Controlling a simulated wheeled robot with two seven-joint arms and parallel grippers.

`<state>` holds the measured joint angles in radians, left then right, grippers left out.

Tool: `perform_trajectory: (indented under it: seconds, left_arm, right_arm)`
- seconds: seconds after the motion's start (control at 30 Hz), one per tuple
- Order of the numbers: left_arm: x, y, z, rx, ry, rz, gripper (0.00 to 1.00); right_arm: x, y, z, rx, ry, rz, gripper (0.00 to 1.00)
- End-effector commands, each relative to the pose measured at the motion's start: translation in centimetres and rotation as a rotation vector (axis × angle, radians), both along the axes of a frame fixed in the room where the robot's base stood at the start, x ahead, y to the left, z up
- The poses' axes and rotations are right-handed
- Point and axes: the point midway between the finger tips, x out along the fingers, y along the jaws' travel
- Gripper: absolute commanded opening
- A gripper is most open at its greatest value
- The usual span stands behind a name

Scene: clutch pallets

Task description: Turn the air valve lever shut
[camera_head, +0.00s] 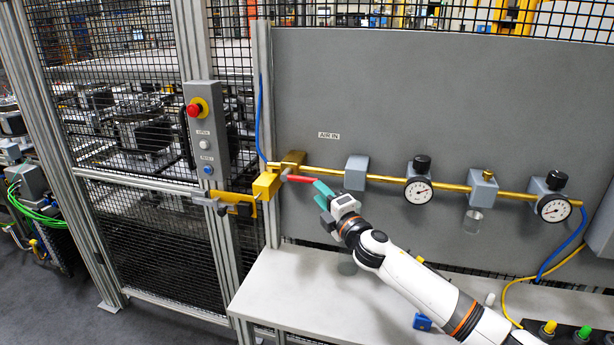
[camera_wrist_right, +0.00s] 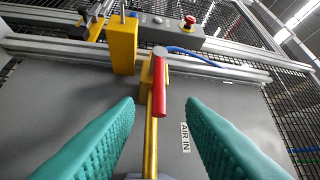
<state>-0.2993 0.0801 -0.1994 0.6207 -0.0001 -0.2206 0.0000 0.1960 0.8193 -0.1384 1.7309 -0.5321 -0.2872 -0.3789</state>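The air valve's red lever (camera_head: 299,179) is at the left end of the brass pipe (camera_head: 335,172), and it lies roughly along the pipe. In the right wrist view the red lever (camera_wrist_right: 160,88) runs down the middle, in front of the brass pipe (camera_wrist_right: 151,145). My right gripper (camera_head: 322,190) is at the lever's free right end. Its teal fingers (camera_wrist_right: 160,104) are open, with a clear gap on each side of the lever. How deep the lever's end reaches between the fingertips is hard to tell. My left gripper is not in view.
A yellow latch block (camera_head: 266,186) sits just left of the valve. A grey regulator block (camera_head: 356,172) and a gauge (camera_head: 418,191) are on the panel (camera_head: 450,90) to the right. The bench top (camera_head: 300,290) below is mostly clear. A button box (camera_head: 206,130) is at left.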

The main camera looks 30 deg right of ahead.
Motion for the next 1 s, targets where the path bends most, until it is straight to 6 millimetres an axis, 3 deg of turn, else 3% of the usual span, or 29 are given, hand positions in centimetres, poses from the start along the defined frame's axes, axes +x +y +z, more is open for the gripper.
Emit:
perform_trajectory:
  seconds: [0.2,0.33,0.5,0.8,1.0]
  left_arm:
    - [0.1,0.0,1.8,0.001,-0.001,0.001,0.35]
    - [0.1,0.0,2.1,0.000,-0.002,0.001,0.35]
    - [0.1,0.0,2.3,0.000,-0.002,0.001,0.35]
    - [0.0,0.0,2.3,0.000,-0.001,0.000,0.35]
    - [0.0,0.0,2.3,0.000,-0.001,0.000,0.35]
  right_arm:
    - [4.4,-0.2,1.0,0.003,-0.001,0.000,0.36]
    - [6.1,-0.4,1.1,0.004,-0.001,-0.001,0.36]
    - [7.2,-0.4,1.1,0.002,0.001,0.000,0.36]
    - [7.4,-0.4,1.0,0.002,0.001,0.001,0.36]
    - [7.4,-0.4,1.0,0.002,0.002,0.001,0.05]
